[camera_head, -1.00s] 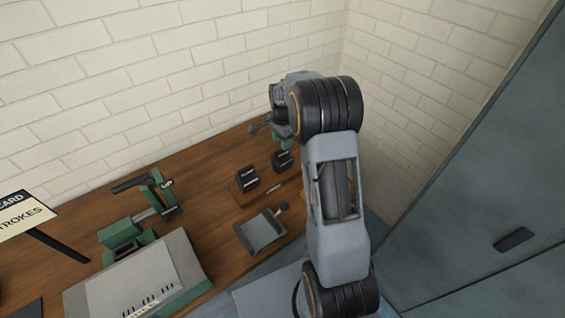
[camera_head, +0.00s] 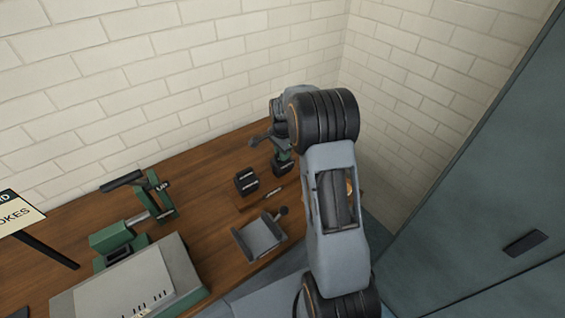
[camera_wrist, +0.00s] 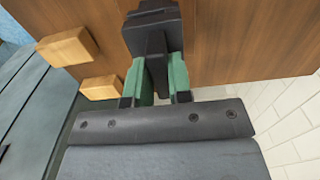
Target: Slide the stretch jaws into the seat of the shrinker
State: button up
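The shrinker (camera_head: 118,238), a green machine with a dark lever, stands on the bench at the left. Two small black jaw blocks with pale labels lie right of it; the labels are too small to read. One block (camera_head: 246,183) stands free. The other (camera_head: 283,167) is below my gripper (camera_head: 283,154). In the wrist view this black block (camera_wrist: 152,30) has an upright fin between the green finger pads of my gripper (camera_wrist: 160,80). The fingers look open around the fin; contact is hard to tell. The arm partly hides this area in the head view.
A grey tray (camera_head: 258,240) lies near the bench's front edge. A large pale panel (camera_head: 125,290) and a sign on a dark post (camera_head: 18,215) are at the left. Two light wooden blocks (camera_wrist: 68,46) show in the wrist view. The brick wall is close behind the bench.

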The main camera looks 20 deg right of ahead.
grip_shut()
jog(key=shift+r+p, duration=0.55)
jog(key=shift+r, duration=0.3)
dwell(0.5)
jog(key=shift+r+p, duration=1.05)
jog(key=shift+r, duration=0.55)
